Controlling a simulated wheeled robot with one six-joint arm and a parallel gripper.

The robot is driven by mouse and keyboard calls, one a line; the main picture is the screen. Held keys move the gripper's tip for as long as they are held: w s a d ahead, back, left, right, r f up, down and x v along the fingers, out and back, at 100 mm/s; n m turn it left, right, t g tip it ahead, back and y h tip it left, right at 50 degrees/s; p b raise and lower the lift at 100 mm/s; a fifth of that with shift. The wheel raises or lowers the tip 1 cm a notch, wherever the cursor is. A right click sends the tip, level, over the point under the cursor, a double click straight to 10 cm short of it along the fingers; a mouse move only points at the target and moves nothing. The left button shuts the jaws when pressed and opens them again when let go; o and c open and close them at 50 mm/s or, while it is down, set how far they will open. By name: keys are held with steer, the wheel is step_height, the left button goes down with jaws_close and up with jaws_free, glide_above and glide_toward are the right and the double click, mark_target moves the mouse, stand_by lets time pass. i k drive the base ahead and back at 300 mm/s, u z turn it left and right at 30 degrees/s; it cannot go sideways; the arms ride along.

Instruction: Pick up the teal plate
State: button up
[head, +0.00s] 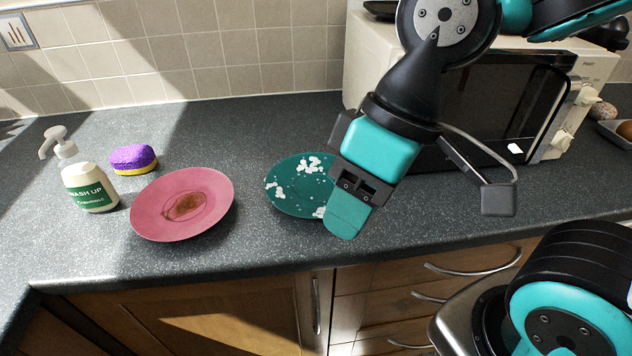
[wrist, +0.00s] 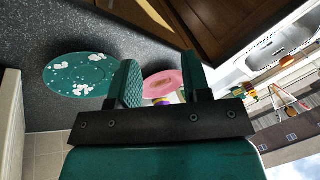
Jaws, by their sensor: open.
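The teal plate (head: 290,186), spotted with white foam or residue, lies on the dark speckled worktop in the middle of the head view. My gripper (head: 350,210) is in front of its right side and hides part of that edge. I cannot tell from these views how high the fingers are above the worktop.
A pink plate (head: 215,190) with a brown stain lies left of the teal plate. A purple and yellow sponge (head: 133,158) and a soap bottle (head: 90,187) stand further left. A microwave (head: 500,110) stands behind my arm. The worktop's front edge (head: 200,277) is near the plates.

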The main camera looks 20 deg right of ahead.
mark_target(302, 184)
steer(key=u, duration=1.3)
steer(key=k, duration=1.1)
steer(key=z, duration=2)
steer(key=i, duration=0.65)
steer(key=u, duration=0.35)
